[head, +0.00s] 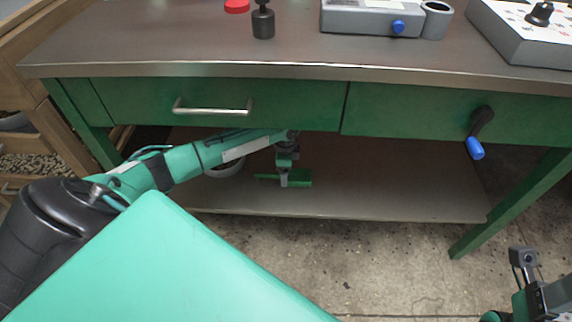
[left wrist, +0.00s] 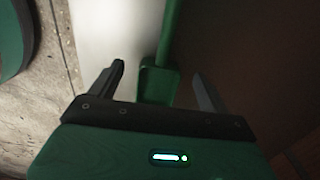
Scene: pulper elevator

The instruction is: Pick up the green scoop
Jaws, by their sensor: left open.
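The green scoop (head: 300,179) is at the lower shelf under the bench, partly hidden by my left gripper (head: 285,173). In the left wrist view the scoop (left wrist: 157,84) has a thin handle running up to the top edge, and its wider end lies between my left fingers. My left gripper (left wrist: 158,75) is open, with a gap on each side of the scoop. Whether the fingers reach down to its height cannot be told. My right gripper (head: 535,292) is at the lower right corner, far from the scoop, with its fingers not clear.
The green bench (head: 300,70) has a drawer with a metal handle (head: 212,107) and a crank with a blue grip (head: 475,147) above the lower shelf (head: 400,190). A pale round bowl (head: 225,168) is behind my left arm. The shelf's right part looks clear.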

